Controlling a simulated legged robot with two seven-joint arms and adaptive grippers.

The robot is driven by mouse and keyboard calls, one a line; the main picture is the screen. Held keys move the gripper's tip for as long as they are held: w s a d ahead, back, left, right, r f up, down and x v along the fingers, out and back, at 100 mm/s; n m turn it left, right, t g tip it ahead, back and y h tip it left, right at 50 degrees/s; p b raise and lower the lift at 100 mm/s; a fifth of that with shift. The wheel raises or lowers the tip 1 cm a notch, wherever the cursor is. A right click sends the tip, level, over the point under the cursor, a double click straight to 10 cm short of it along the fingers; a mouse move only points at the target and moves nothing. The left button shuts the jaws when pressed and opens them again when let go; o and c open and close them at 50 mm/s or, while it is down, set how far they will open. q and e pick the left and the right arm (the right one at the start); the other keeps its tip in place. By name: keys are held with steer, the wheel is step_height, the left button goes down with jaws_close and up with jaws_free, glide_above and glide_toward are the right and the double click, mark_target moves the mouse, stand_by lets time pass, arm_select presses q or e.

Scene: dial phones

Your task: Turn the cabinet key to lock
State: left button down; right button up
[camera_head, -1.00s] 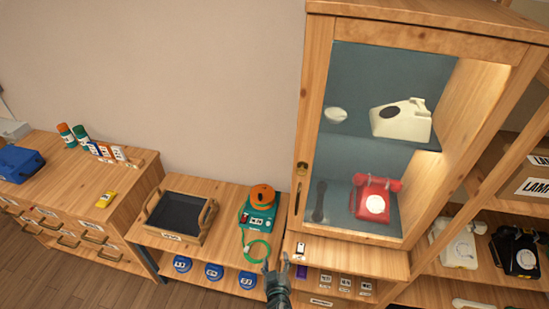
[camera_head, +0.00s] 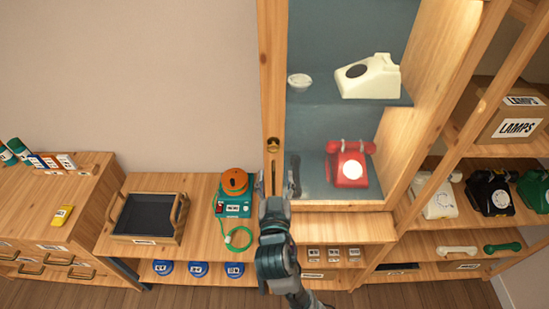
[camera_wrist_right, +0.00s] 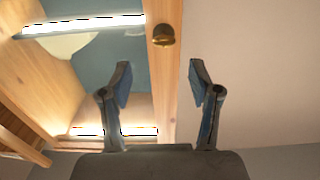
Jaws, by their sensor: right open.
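The wooden cabinet (camera_head: 271,75) has a left frame post, with white and red phones visible inside. A small round brass lock piece (camera_head: 273,145) sits on this post; it also shows in the right wrist view (camera_wrist_right: 163,35). I cannot make out whether a key is in it or how it is turned. My right gripper (camera_head: 269,182) is just below the brass piece and apart from it. In the right wrist view the gripper (camera_wrist_right: 160,80) is open and empty, its fingers on either side of the post and short of the brass piece. My left gripper is not in view.
The white phone (camera_head: 370,77) and red phone (camera_head: 348,165) stand on cabinet shelves. Left of my right arm are an orange-and-teal device (camera_head: 235,207) with a green cord and a dark tray (camera_head: 150,217). Shelves with phones are at the right. The wall left of the cabinet is clear.

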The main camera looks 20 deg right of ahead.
mark_target(272, 152)
steer(key=x, duration=0.6)
steer(key=a+p+x, duration=0.1)
steer(key=x, duration=0.2)
steer(key=shift+w+r, duration=0.2)
steer(key=shift+r, duration=0.1)
steer(key=shift+w, duration=0.15)
steer(key=shift+d, duration=0.45)
steer(key=c, duration=1.1)
steer(key=shift+a, duration=0.25)
steer(key=shift+c, duration=0.2)
